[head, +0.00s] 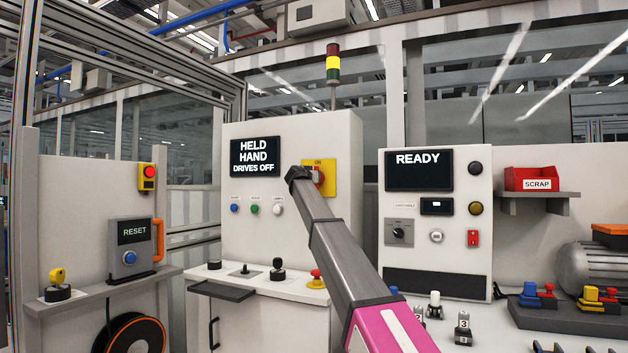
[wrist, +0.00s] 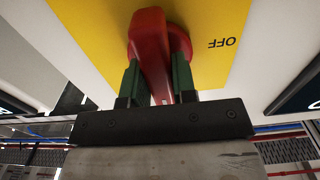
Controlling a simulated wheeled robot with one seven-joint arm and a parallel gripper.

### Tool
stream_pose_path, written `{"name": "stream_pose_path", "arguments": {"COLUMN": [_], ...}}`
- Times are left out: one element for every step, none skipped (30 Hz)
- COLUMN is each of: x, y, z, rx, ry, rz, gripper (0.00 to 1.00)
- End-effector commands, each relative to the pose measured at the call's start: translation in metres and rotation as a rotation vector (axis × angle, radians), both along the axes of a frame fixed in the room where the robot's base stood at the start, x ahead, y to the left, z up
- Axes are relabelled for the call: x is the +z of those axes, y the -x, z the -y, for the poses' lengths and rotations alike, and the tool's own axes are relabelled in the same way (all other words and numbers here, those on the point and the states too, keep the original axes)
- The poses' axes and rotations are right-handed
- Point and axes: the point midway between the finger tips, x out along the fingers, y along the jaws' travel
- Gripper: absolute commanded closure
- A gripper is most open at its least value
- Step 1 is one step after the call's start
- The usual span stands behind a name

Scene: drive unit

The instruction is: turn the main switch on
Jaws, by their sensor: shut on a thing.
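The main switch is a red rotary handle (head: 319,180) on a yellow plate (head: 349,180) at the upper right of the white cabinet. The plate reads ON above the handle in the head view. My arm reaches up to it and partly hides it there. In the wrist view the red handle (wrist: 152,50) stands out from the yellow plate (wrist: 215,62), with the word OFF upside down beside it. My gripper (wrist: 158,82) has its two green fingers on either side of the handle, shut on it. In the head view the fingers are too small to make out.
The cabinet's screen (head: 255,157) reads HELD HAND DRIVES OFF. A panel to the right has a screen (head: 419,170) reading READY. A ledge with knobs (head: 277,269) juts out below the switch. A RESET box (head: 131,244) is at the left.

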Motion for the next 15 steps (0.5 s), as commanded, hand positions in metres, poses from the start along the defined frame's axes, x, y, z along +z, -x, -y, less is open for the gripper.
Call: {"name": "stream_pose_path", "arguments": {"x": [-0.0022, -0.0022, -0.0021, -0.0020, -0.0018, -0.0016, -0.0014, -0.0013, -0.0012, -0.0011, -0.0010, -0.0009, -0.0008, -0.0008, -0.0008], "y": [0.0010, 0.0010, 0.0010, 0.0009, 0.0008, 0.0008, 0.0007, 0.0007, 0.0006, 0.0006, 0.0005, 0.0007, 0.0010, 0.0017, 0.0031], "z": [0.0003, 0.0003, 0.0003, 0.0002, 0.0002, 0.0002, 0.0002, 0.0002, 0.0001, 0.0001, 0.0001, 0.0001, -0.0001, -0.0003, -0.0007], "rx": [-0.001, -0.001, -0.001, -0.001, -0.001, -0.001, -0.001, -0.001, -0.001, -0.001, 0.000, 0.000, 0.000, 0.000, 0.000], "ry": [-0.001, -0.001, -0.001, -0.001, -0.001, -0.001, -0.001, -0.001, -0.001, -0.001, 0.000, 0.001, 0.001, 0.001, 0.001], "rz": [-0.004, -0.004, -0.004, -0.003, -0.003, -0.003, -0.002, -0.002, -0.002, -0.002, -0.002, -0.001, -0.001, -0.001, -0.001], "gripper": [0.98, 0.68, 0.55, 0.49, 0.49, 0.49, 0.49, 0.49, 0.49, 0.49, 0.49, 0.49, 0.49, 0.49, 0.49]}}
